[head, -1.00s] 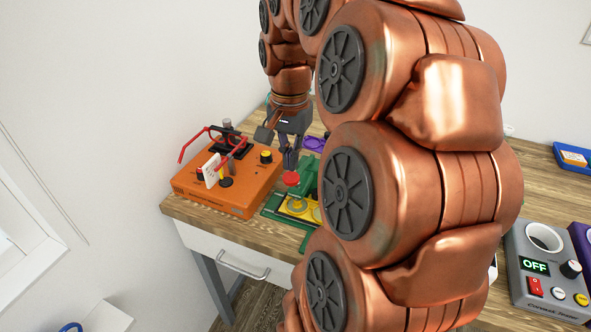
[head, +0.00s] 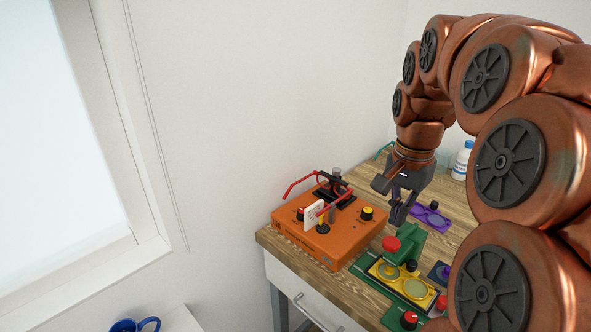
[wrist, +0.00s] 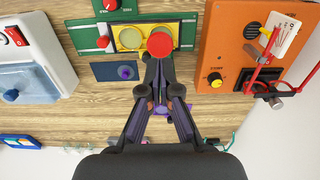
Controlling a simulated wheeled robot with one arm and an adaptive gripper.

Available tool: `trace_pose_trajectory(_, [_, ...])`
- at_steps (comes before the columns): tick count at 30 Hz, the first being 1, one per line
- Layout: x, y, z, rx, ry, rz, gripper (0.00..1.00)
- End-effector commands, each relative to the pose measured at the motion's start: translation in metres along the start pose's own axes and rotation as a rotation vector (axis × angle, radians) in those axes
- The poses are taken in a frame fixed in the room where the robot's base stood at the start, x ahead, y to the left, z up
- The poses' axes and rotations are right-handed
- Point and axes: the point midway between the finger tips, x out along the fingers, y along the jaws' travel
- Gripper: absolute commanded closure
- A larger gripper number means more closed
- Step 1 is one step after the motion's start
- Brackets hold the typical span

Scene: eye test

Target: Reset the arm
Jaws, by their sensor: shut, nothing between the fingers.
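My gripper (head: 397,212) is at the end of my copper-coloured arm, low over the wooden table. Its dark fingers point down and are shut with nothing between them. In the wrist view my gripper (wrist: 160,57) shows its fingertips brought together beside the round red knob (wrist: 160,45) of a green device. In the head view this red knob (head: 391,243) lies just below the fingertips. I cannot tell for sure whether they touch, but a small gap seems to show.
An orange box (head: 300,240) with red glasses (head: 333,203) stands left of my gripper. The green device (head: 412,243) holds a yellow plate (head: 399,282). A purple plate (head: 432,222) and a white bottle (head: 462,160) are behind.

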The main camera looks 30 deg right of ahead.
Motion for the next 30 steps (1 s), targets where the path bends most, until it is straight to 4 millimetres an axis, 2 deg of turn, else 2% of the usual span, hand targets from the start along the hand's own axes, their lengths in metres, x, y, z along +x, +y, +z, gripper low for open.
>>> trace_pose_trajectory(5, [0.001,-0.001,0.003,-0.012,0.0,0.001,1.0])
trace_pose_trajectory(8, [0.005,-0.008,0.017,-0.08,-0.004,0.005,1.0])
trace_pose_trajectory(13, [0.025,-0.021,0.075,-0.343,-0.028,0.029,1.0])
trace_pose_trajectory(18, [0.052,-0.021,0.14,-0.654,-0.057,0.051,1.0])
trace_pose_trajectory(24, [0.086,0.002,0.204,-0.984,-0.094,0.079,1.0])
trace_pose_trajectory(27, [0.1,0.017,0.225,-1.113,-0.113,0.091,1.0])
trace_pose_trajectory(30, [0.111,0.028,0.239,-1.204,-0.125,0.097,1.0])
